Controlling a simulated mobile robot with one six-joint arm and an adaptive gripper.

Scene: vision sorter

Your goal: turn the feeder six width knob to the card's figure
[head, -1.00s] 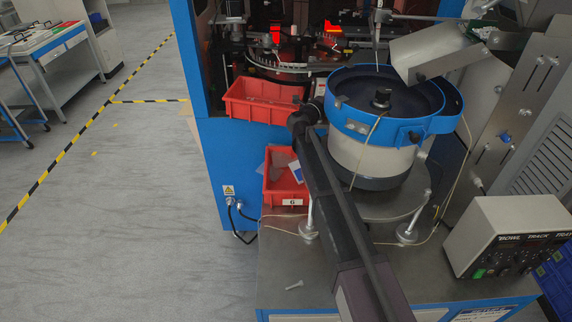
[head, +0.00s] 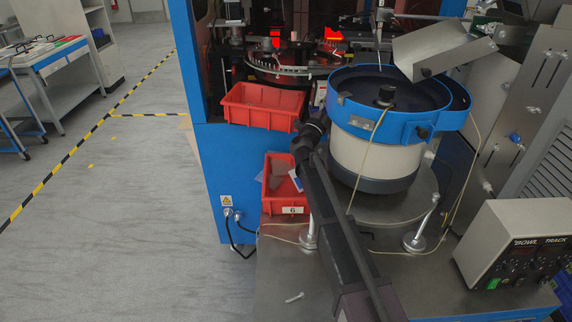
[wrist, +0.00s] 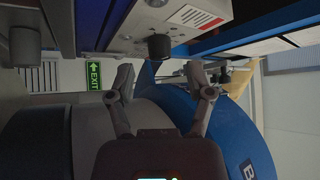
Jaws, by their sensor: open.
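My gripper (head: 318,122) is at the left side of the blue-rimmed feeder bowl (head: 385,125), partly hidden behind my own wrist. In the wrist view my gripper (wrist: 160,80) is open and empty. A short black knob (wrist: 159,47) stands on a grey panel, in line with the gap between the fingers and apart from them. I cannot tell if it is the width knob. The blue bowl wall also shows in the wrist view (wrist: 225,125). A white and blue card-like piece (head: 296,181) lies at the lower red bin marked 6 (head: 291,211); no figure is readable on it.
An upper red bin (head: 262,119) stands against the blue machine frame. A grey control box (head: 515,245) with small knobs is at the right. A bolt-like piece (head: 294,297) lies on the metal table top (head: 275,275). Open floor (head: 130,230) is at the left.

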